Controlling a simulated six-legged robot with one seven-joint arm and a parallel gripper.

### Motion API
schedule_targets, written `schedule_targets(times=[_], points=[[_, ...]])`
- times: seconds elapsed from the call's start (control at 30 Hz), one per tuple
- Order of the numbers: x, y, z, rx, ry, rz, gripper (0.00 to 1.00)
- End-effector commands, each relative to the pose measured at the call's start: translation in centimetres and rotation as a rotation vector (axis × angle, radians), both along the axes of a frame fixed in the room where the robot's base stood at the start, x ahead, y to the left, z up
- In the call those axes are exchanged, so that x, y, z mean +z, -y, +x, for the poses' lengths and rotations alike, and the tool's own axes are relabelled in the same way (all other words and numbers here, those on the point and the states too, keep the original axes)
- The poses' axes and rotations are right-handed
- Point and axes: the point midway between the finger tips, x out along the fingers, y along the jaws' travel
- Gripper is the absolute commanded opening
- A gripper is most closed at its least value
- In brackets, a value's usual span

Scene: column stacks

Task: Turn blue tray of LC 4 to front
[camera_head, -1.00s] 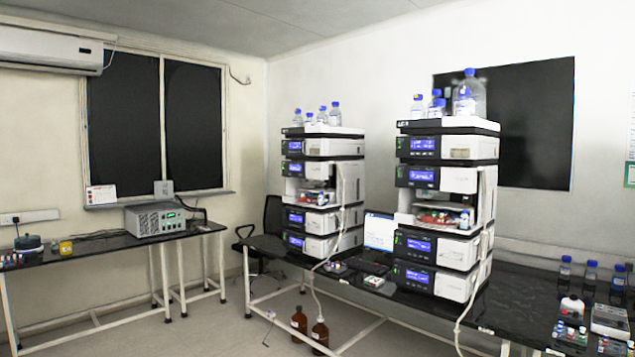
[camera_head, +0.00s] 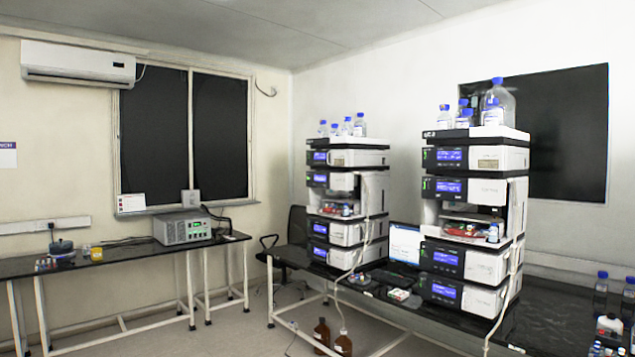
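Two column stacks stand on a black-topped bench. The nearer stack (camera_head: 470,215) is at the right, and its top label seems to begin with LC, but the number is too small to read surely. The farther stack (camera_head: 346,195) is left of it. Each has an open bay in its middle. The nearer bay (camera_head: 467,225) holds small red, white and blue items; the farther bay (camera_head: 337,204) holds small coloured items. I cannot make out a blue tray in either bay. My gripper is not in view.
The black bench (camera_head: 560,310) runs along the right wall, with a laptop (camera_head: 405,243) between the stacks. A side bench (camera_head: 130,262) stands at the left with a grey instrument (camera_head: 182,228). A black chair (camera_head: 292,240) and brown bottles (camera_head: 322,332) stand near the bench. Floor shows between the benches.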

Motion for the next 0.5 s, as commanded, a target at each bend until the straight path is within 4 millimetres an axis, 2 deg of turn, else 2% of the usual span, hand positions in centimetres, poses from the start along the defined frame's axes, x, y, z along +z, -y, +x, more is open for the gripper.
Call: schedule_targets(times=[0.17,0.37,0.5], points=[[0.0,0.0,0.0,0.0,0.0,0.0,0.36],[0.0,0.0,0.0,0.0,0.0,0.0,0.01],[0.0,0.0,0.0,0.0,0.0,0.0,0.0]])
